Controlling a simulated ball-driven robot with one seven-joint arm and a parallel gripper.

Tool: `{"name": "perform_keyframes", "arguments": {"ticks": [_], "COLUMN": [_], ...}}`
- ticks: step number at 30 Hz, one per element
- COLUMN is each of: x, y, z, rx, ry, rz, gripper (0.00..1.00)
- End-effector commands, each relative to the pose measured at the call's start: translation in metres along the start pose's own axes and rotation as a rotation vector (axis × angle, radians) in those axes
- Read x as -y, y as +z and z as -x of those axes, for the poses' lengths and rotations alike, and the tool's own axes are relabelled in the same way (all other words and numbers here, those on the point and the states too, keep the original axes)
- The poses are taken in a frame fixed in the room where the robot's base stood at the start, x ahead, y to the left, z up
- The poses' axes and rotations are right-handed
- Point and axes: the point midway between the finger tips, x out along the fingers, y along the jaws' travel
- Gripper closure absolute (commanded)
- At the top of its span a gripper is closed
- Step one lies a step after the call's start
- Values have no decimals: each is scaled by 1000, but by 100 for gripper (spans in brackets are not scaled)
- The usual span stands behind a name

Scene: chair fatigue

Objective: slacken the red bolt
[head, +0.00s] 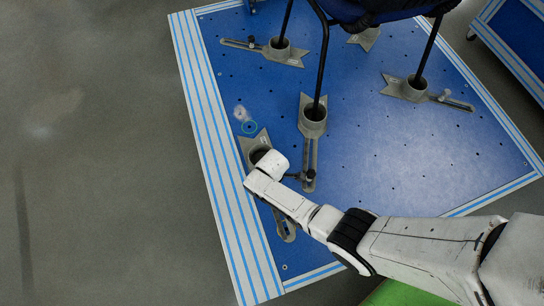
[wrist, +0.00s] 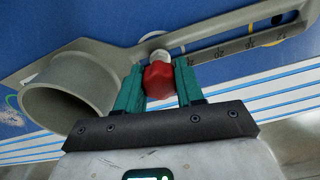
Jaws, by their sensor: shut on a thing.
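The red bolt (wrist: 158,80) shows in the wrist view, between the two green fingers of my gripper (wrist: 159,88). It sits at the slotted arm of a grey metal clamp (wrist: 110,58) that has a round open cup (wrist: 68,98) on the left. My gripper is shut on the bolt, with a finger on each side of it. A pale piece (wrist: 160,56) shows just beyond the red head. In the head view, my white arm reaches over this clamp (head: 252,146) and hides the bolt and my fingers.
The clamps stand on a blue perforated platform (head: 375,160) with a striped border (head: 215,110). A chair's dark legs (head: 322,65) stand in other grey cups, close beyond my arm. A neighbouring clamp (head: 309,150) lies just right of my wrist. Grey floor (head: 100,150) is clear on the left.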

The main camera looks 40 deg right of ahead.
Motion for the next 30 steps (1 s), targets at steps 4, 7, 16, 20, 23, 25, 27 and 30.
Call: {"name": "perform_keyframes", "arguments": {"ticks": [4,7,16,20,23,25,27,30], "x": [-1,-1,0,0,0,0,0,0], "y": [0,0,0,0,0,0,0,0], "z": [1,1,0,0,0,0,0,0], "rx": [0,0,0,0,-1,-1,-1,-1], "ry": [1,1,0,0,0,0,0,0], "rz": [93,211,350,348,347,347,346,346], "gripper": [94,94,94,61,51,45,38,38]}}
